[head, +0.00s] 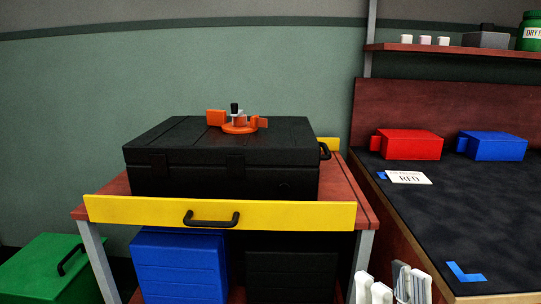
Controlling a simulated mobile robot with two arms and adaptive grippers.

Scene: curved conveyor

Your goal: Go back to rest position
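My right gripper (391,287) shows only in part at the bottom edge of the head view, right of centre. Its white and grey parts stand in front of the gap between the wooden cart and the dark counter, and I see nothing held in it. The lower part is cut off by the frame, and I cannot tell whether it is open or shut. My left gripper is not in view.
A wooden cart (368,205) with a yellow front bar (135,210) carries a black case (220,160) with an orange fixture (240,127) on top. The dark counter (440,225) at right holds a red box (412,144) and a blue box (496,146). A green bin (40,275) stands at lower left.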

